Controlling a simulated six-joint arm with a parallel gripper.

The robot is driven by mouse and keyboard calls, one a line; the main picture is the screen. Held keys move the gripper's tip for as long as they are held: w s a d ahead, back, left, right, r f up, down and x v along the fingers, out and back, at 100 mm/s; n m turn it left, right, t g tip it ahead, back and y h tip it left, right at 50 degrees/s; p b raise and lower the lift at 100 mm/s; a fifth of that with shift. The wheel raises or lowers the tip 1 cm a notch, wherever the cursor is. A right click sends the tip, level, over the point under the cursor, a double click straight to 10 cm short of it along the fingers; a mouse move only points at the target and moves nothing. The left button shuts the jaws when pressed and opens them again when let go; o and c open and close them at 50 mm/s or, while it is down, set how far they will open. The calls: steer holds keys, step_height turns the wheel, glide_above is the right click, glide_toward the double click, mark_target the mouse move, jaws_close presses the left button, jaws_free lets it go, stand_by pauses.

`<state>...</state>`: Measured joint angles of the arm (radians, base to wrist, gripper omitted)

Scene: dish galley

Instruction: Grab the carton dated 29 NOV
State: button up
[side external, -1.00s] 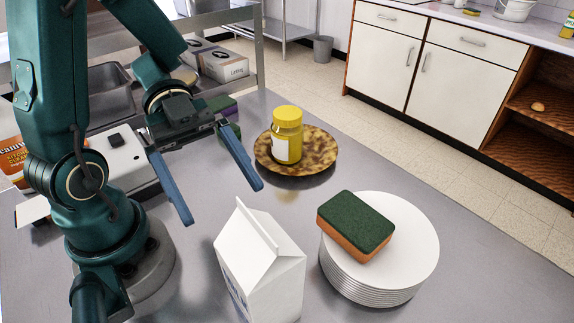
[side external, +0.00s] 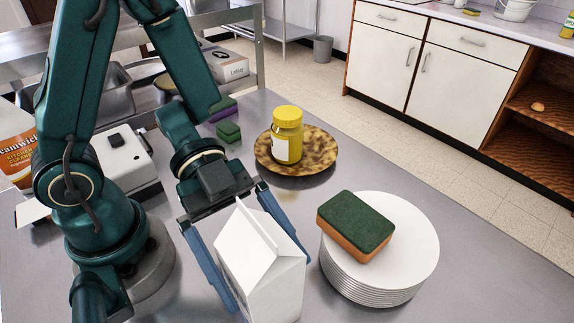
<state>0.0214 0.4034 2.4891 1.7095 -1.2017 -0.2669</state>
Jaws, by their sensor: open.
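A white gable-top carton (side external: 262,270) stands upright at the front of the metal counter in the side external view. No date can be read on the faces that show. My gripper (side external: 262,268) is open, with one blue finger on the left of the carton and the other along its right, behind the top edge. The fingers reach down around the carton. Whether either finger touches it I cannot tell. The lower ends of the carton and of the left finger are near or past the bottom picture edge.
A stack of white plates (side external: 400,268) with a green and orange sponge (side external: 355,226) on top stands close right of the carton. A yellow-lidded jar (side external: 287,137) stands on a brown mottled plate (side external: 322,158) behind. Small sponges (side external: 229,131) lie farther back. Bare counter (side external: 480,270) lies at right.

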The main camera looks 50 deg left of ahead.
steer(key=shift+d+f, duration=0.1)
steer(key=shift+d, duration=0.15)
steer(key=c, duration=1.5)
jaws_close()
steer(key=shift+r, duration=0.2)
